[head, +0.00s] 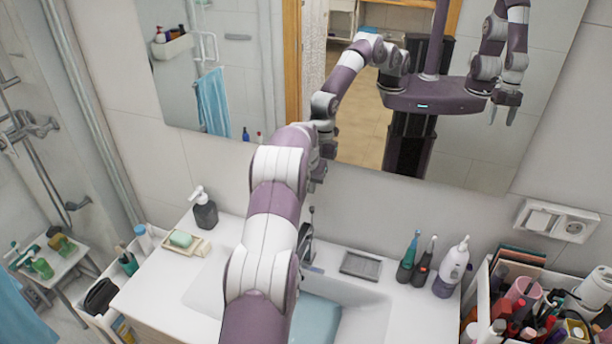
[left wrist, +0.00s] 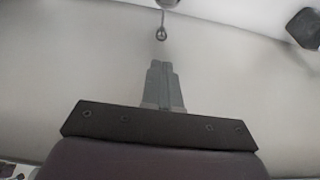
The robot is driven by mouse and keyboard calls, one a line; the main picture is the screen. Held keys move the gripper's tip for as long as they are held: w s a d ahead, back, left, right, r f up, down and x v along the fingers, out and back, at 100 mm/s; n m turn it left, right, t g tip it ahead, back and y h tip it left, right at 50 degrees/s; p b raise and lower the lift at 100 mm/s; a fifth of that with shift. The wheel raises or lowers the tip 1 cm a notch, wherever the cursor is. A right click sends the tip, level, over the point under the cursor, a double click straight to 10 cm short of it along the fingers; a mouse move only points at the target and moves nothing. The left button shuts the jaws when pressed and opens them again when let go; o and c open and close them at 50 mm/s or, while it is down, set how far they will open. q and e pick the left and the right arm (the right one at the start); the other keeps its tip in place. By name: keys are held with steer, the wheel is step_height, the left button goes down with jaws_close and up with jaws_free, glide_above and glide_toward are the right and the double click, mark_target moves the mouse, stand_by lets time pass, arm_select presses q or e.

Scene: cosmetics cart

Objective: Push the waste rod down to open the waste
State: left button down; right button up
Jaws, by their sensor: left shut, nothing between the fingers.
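My left gripper (head: 314,186) hangs fingers-down behind the sink, in front of the mirror. In the left wrist view its two grey fingers (left wrist: 163,66) are pressed together and empty. The waste rod (left wrist: 161,33) shows there as a thin stem with a small round knob, just beyond the fingertips in the picture; I see no clear contact. In the head view a dark slim upright part, seemingly the rod or tap top (head: 312,211), stands just below the gripper. The tap (head: 305,246) is partly hidden by my arm. My right gripper shows only as a mirror reflection.
The sink (head: 372,318) holds a light blue surface (head: 316,320), seemingly water. A dark soap dispenser (head: 204,210) and soap dish (head: 186,242) stand left. A grey tray (head: 360,266), toothbrushes (head: 408,258) and a white-purple bottle (head: 452,268) stand right. The mirror (head: 545,80) is close behind.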

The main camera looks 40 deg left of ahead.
arm_select(q)
steer(key=v, duration=0.6)
steer(key=shift+r+b, duration=0.35)
steer(key=shift+r, duration=0.05)
steer(key=shift+d, duration=0.3)
